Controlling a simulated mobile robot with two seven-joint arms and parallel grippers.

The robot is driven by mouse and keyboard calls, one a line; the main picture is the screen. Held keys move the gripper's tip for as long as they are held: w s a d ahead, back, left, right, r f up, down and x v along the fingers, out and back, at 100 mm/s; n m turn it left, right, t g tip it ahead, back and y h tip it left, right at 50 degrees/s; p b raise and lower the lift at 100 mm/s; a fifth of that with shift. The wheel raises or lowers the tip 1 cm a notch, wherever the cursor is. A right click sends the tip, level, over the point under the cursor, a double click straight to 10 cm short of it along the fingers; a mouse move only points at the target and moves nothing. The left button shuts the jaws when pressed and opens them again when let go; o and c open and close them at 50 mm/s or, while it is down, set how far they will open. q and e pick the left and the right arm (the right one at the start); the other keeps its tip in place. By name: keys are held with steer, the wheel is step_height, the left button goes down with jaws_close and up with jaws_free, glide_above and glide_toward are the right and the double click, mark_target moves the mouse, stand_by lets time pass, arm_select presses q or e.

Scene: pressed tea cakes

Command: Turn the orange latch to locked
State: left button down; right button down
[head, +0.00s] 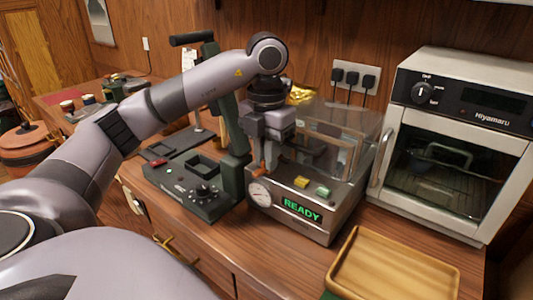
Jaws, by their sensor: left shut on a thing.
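The orange latch (259,168) is on the left front of the clear-lidded machine (340,205), above its round gauge. My left gripper (265,165) reaches down over the machine's left front and is shut on the latch. Its fingers hide much of the latch, and I cannot tell its exact angle. The machine's clear lid (350,145) appears down over the chamber. Its display (301,210) reads READY in green. My right gripper is not in view.
A dark green press (205,190) stands close on the machine's left. A steel toaster oven (455,140) is at the right. An empty wooden tray (395,265) lies at the front right. My left arm covers much of the left side.

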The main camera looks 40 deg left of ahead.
arm_select(q)
steer(key=c, duration=1.2)
jaws_free()
steer(key=shift+o, duration=0.2)
steer(key=shift+r+p, duration=1.35)
steer(key=shift+r, duration=2.25)
